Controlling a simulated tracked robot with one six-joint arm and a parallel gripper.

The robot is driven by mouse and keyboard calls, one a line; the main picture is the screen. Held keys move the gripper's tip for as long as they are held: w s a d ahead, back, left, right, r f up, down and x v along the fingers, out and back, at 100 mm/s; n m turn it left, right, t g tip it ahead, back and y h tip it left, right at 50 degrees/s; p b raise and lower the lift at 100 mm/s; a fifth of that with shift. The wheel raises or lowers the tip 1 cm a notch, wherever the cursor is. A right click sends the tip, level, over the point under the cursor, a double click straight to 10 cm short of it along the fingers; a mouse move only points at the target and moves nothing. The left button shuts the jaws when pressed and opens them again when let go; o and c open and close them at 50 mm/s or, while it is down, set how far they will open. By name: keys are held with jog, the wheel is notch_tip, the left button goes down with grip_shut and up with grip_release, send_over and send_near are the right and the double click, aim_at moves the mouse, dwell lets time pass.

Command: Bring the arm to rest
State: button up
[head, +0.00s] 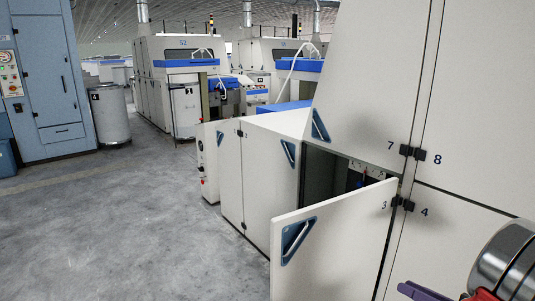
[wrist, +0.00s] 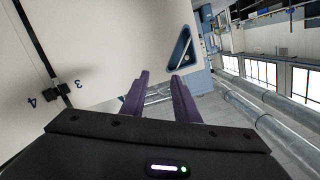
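My gripper (wrist: 160,82) shows in the wrist view with its two purple fingers apart and nothing between them. In the head view only a small part of the gripper (head: 422,291) shows at the bottom right edge, beside a shiny metal section of my arm. The gripper is close to the machine's panels. The open door numbered 3 (head: 335,245) stands swung out in the head view. In the wrist view door 3 (wrist: 110,35) lies beyond the fingers, with its blue triangular handle (wrist: 180,48) past the fingertips. I cannot tell the exact gap, but no contact shows.
Behind door 3 is a dark opening (head: 320,175) with sockets inside. Panels 7 (head: 365,75), 8 and 4 (head: 440,245) are closed. A blue cabinet (head: 45,75) and a grey can (head: 110,115) stand at left. The concrete floor (head: 120,220) is clear.

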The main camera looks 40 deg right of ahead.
jog(key=w+d+r+n+g+h, duration=0.1)
jog(key=w+d+r+h, duration=0.2)
jog(key=w, duration=0.7)
jog(key=w+d+r+n+g+h, duration=0.15)
jog(key=w+r, duration=0.35)
jog(key=w, duration=0.6)
jog(key=w+a+r+g+h, duration=0.1)
jog(key=w+a+r, duration=0.3)
jog(key=w, duration=0.2)
jog(key=w+a+r+g+h, duration=0.2)
jog(key=w+a+r, duration=0.1)
jog(key=w+a, duration=0.25)
jog(key=w+a+g+y, duration=0.2)
jog(key=a+y, duration=0.1)
jog(key=a, duration=1.8)
jog(key=s+a+f+n+g+y, duration=0.1)
jog(key=s+a+f+y, duration=0.1)
jog(key=a, duration=0.5)
jog(key=s+a+f+n+g+y, duration=0.1)
jog(key=s+a+f+y, duration=0.1)
jog(key=s+a, duration=0.3)
jog(key=s+a+f+n+g+y, duration=0.1)
jog(key=s+a, duration=0.3)
jog(key=a, duration=0.7)
jog(key=shift+s+f+n+y, duration=0.15)
jog(key=shift+f+n+y, duration=0.4)
jog(key=shift+f+y, duration=0.3)
jog(key=shift+d, duration=0.1)
